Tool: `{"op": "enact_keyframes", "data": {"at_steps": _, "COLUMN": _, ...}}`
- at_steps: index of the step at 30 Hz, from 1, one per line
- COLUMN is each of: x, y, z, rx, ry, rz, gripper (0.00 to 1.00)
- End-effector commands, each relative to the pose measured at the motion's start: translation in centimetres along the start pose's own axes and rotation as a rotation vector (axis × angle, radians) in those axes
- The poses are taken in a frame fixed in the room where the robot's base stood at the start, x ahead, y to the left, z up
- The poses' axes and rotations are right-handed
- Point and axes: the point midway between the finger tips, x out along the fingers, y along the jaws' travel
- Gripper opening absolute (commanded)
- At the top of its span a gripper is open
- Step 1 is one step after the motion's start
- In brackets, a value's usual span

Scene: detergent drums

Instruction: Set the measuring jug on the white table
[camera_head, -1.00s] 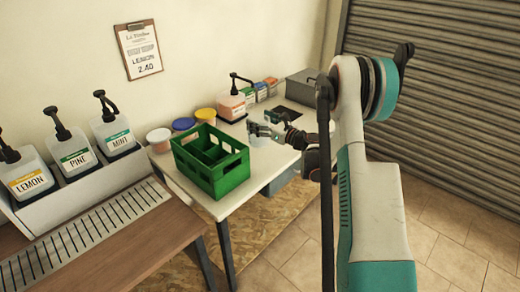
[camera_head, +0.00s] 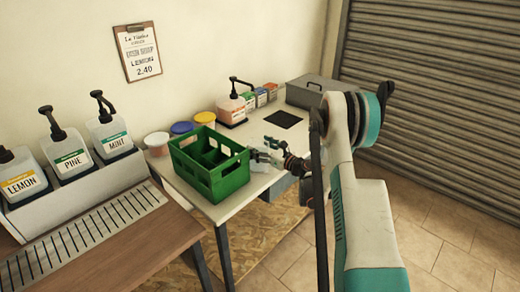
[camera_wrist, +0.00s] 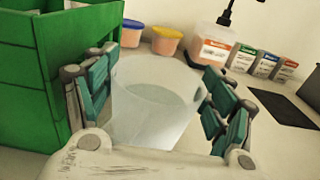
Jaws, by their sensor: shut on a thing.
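The measuring jug (camera_wrist: 152,105) is a clear, whitish, see-through vessel and looks upright in the wrist view. My gripper (camera_wrist: 152,92) is shut on it, with teal finger pads on its left and right sides. In the head view my gripper (camera_head: 265,156) is over the front part of the white table (camera_head: 257,131), just right of the green crate. The jug is hard to make out there. I cannot tell whether its base touches the table top.
The green crate (camera_head: 212,182) stands close left of my gripper. Behind are tubs with blue (camera_head: 181,127) and yellow (camera_head: 205,117) lids, an orange pump bottle (camera_head: 231,108) and several small boxes. A black mat (camera_head: 283,118) and a grey metal box (camera_head: 308,91) are at the back right.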

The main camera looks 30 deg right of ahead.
Motion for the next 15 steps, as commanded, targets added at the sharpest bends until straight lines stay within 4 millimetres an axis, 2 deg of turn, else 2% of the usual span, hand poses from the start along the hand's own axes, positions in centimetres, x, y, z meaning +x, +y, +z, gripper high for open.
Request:
{"op": "enact_keyframes", "data": {"at_steps": 8, "x": 0.0, "y": 0.0, "z": -0.12, "rx": 0.001, "ry": -0.001, "rz": 0.0, "gripper": 0.11}}
{"op": "enact_keyframes", "data": {"at_steps": 9, "x": 0.0, "y": 0.0, "z": -0.18, "rx": 0.0, "ry": 0.0, "rz": 0.0, "gripper": 0.81}}
{"op": "enact_keyframes", "data": {"at_steps": 11, "x": 0.0, "y": 0.0, "z": -0.16, "rx": 0.0, "ry": 0.0, "rz": 0.0, "gripper": 0.94}}
{"op": "enact_keyframes", "data": {"at_steps": 15, "x": 0.0, "y": 0.0, "z": -0.15, "rx": 0.0, "ry": 0.0, "rz": 0.0, "gripper": 0.97}}
